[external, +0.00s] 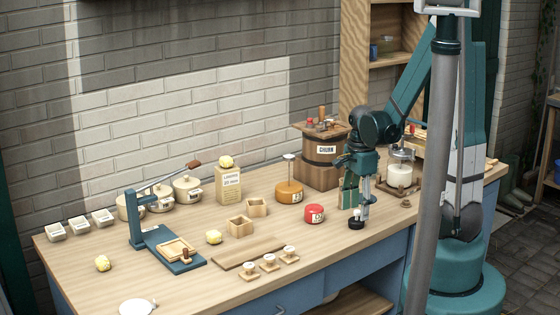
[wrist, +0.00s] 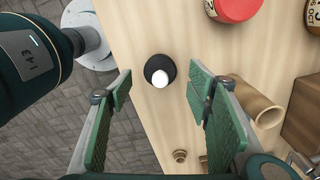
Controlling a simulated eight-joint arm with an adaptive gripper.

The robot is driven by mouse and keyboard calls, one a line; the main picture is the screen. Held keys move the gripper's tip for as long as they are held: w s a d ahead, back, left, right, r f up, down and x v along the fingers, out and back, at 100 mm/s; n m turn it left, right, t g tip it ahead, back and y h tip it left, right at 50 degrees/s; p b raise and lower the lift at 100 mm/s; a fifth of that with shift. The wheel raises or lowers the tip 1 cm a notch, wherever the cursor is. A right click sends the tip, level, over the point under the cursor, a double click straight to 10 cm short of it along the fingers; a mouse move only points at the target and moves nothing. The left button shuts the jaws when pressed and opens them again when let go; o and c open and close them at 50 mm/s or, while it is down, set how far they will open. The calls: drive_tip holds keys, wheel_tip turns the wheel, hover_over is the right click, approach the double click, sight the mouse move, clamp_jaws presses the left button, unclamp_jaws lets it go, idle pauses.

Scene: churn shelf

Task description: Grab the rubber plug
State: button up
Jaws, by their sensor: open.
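The rubber plug appears to be the small black round piece with a white top (external: 356,222), standing on the bench near its front edge. In the wrist view the plug (wrist: 158,66) lies ahead of my fingertips, in the gap between them. My gripper (external: 357,206) points down just above the plug in the external view. My gripper (wrist: 161,88) is open, with its green pads apart and nothing held. Whether the fingertips reach down beside the plug is hard to tell.
A red tin (external: 314,214) stands left of the plug, with an amber jar (external: 289,192) behind it. The wooden churn (external: 325,155) is farther back. A glass jar (external: 400,176) stands right of my gripper. Bare bench lies around the plug.

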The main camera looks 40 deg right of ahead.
sight(357, 211)
drive_tip(key=shift+f+b, duration=0.35)
drive_tip(key=shift+f, duration=1.6)
drive_tip(key=c, duration=1)
